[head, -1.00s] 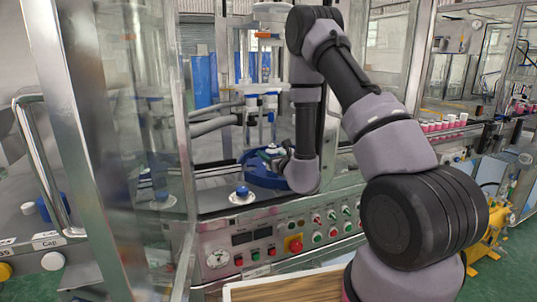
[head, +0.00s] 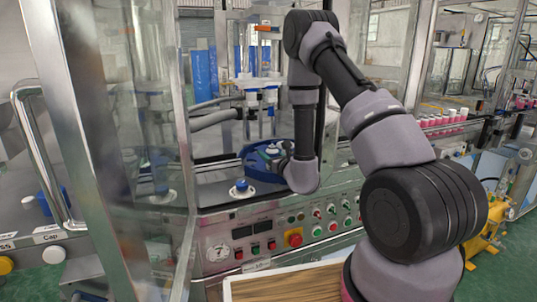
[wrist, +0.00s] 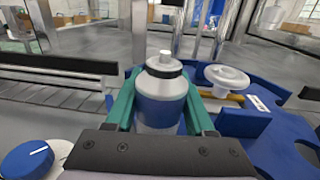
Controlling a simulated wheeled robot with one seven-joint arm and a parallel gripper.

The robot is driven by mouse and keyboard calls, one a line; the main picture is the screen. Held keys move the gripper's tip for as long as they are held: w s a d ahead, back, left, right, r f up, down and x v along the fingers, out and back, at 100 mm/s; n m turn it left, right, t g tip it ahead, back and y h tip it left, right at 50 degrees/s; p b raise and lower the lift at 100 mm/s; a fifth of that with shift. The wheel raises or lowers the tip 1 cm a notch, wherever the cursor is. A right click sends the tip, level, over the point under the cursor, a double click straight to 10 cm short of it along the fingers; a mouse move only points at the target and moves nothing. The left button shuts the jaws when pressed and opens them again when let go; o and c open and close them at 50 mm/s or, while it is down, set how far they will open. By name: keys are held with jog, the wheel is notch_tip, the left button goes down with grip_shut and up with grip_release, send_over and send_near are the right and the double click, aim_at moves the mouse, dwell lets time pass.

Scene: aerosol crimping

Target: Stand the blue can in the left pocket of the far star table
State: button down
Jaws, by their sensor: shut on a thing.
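My gripper (wrist: 160,105) is shut on the blue can (wrist: 162,100). In the wrist view the can stands upright between the green fingers, with a grey shoulder, a dark ring and a white nozzle on top. The can's lower end is hidden by my gripper. The blue star table (wrist: 285,135) lies to the right of the can in the wrist view. In the head view the star table (head: 262,177) sits inside the machine, and my gripper (head: 277,151) is over it. I cannot tell whether the can touches the table or which pocket it is at.
A white round piece (wrist: 228,77) stands close to the right of the can. A blue-and-white knob (head: 241,188) is on the machine deck, left of the table. White-and-blue nozzles (head: 262,95) hang behind my gripper. A glass door (head: 155,120) stands at left.

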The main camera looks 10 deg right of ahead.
jog(key=shift+s+f, duration=0.1)
jog(key=shift+f, duration=0.45)
